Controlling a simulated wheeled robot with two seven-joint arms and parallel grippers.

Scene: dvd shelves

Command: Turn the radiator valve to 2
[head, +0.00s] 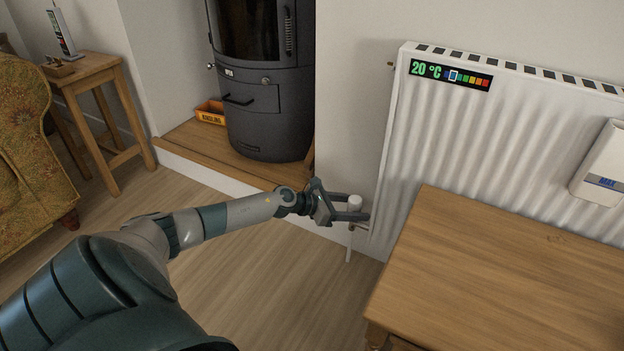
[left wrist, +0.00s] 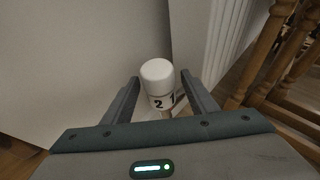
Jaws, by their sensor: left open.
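The radiator valve (head: 354,202) is a small white upright cylinder at the lower left corner of the white radiator (head: 440,135). My left gripper (head: 360,208) is open, with its two fingers reaching either side of the valve in the head view. In the left wrist view the valve head (left wrist: 158,77) stands between the spread fingers of the gripper (left wrist: 160,88), with a gap on each side. Its collar shows a black 2 near the middle and a 1 to the right. I cannot tell which number is at the set mark. My right gripper is not in view.
A wooden table (head: 500,265) stands right of the valve, in front of the radiator. A temperature strip (head: 451,75) on the radiator reads 20 °C. A dark stove (head: 265,100) stands on a raised hearth behind the arm. Open wood floor lies below the arm.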

